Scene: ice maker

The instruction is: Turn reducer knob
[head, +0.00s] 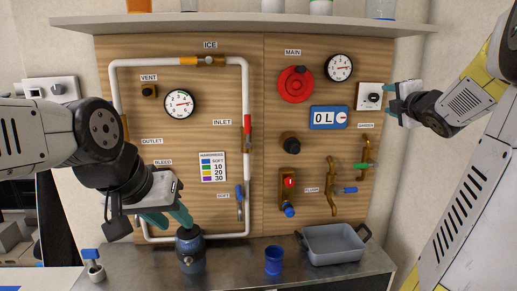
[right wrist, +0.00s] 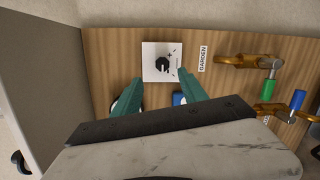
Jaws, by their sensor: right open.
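A black knob (head: 373,97) on a white square plate (head: 362,103) is mounted at the right side of the wooden panel. The right wrist view shows this knob (right wrist: 162,64) with plus and minus marks, beside a "GARDEN" label. No label reading "reducer" is legible. My right gripper (head: 391,90) is open and empty, beside the knob, and its fingertips (right wrist: 166,75) lie to either side of the knob's lower part in the wrist view. I cannot tell whether they touch it. My left gripper (head: 181,221) hangs low before the left panel, its finger gap unclear.
A red wheel (head: 295,85), a gauge (head: 339,67), a blue display (head: 329,118) and a second black knob (head: 290,144) are on the panel. Valves with green (head: 364,166) and blue handles sit below the white plate. A grey tray (head: 335,245) and blue cup (head: 273,260) stand on the counter.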

